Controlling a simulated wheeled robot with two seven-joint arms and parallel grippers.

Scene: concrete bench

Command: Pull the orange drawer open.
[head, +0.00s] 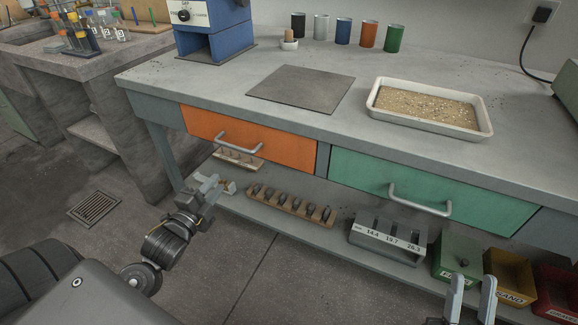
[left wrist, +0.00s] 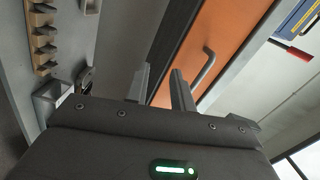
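The orange drawer (head: 247,140) sits under the bench top at left centre and looks shut, its front in line with the green drawer. Its grey bar handle (head: 239,143) runs across the front. In the left wrist view the orange drawer (left wrist: 215,40) and its handle (left wrist: 206,66) lie beyond the fingers. My left gripper (head: 219,185) is below and left of the handle, apart from it. Its fingers (left wrist: 160,88) stand apart with nothing between them. My right gripper (head: 471,296) shows at the bottom right edge, two fingers apart and empty, far from the orange drawer.
A green drawer (head: 430,190) with a handle is to the right. The lower shelf holds wooden racks (head: 290,202), a grey slotted block (head: 388,238) and coloured bins (head: 510,277). A tray of grit (head: 430,107) and a dark plate (head: 301,89) lie on top.

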